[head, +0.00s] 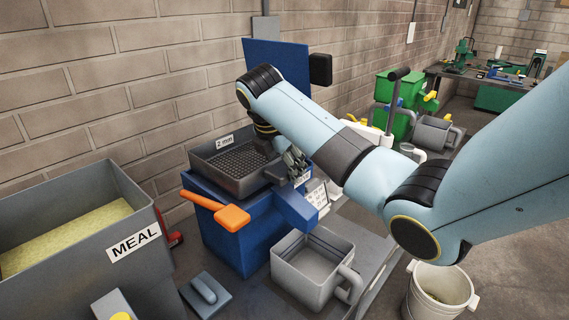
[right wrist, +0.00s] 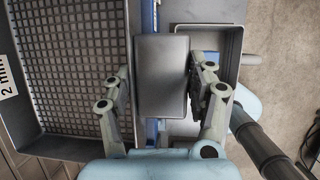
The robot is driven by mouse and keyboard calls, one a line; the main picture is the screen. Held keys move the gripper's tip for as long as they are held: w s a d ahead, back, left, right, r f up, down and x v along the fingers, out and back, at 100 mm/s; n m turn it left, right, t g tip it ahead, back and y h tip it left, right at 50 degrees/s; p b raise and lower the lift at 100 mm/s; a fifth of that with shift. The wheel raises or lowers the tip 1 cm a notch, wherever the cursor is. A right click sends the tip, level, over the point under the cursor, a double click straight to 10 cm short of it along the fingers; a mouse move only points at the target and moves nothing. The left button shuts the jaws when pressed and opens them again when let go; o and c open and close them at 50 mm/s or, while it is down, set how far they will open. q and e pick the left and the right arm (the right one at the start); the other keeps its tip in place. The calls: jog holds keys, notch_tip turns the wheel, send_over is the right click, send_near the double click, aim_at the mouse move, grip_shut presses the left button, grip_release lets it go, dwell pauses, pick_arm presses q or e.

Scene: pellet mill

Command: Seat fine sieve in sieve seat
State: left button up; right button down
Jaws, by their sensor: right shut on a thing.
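A dark grey sieve tray marked "2 mm" (head: 235,165) with a mesh floor is at the top of the blue machine (head: 235,235). It looks about level; I cannot tell whether it rests fully in the seat, which it hides. Its mesh (right wrist: 75,60) fills the left of the right wrist view. My right gripper (head: 290,160) is at the tray's right side. In the right wrist view its fingers (right wrist: 162,95) close on both sides of a grey block-like grip (right wrist: 162,60) beside the tray. My left gripper is not in view.
A grey bin with a handle (head: 302,272) stands in front of the machine. An orange-handled lever (head: 230,217) sticks out at the front. A MEAL hopper (head: 130,230) is at left, a white bucket (head: 437,290) at lower right. A brick wall is behind.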

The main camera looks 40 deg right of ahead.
jog(key=shift+f, duration=0.95)
dwell(0.6)
jog(key=shift+c, duration=1.6)
grip_release()
jog(key=shift+f, duration=0.1)
jog(key=o, duration=0.3)
jog(key=shift+v, duration=4.6)
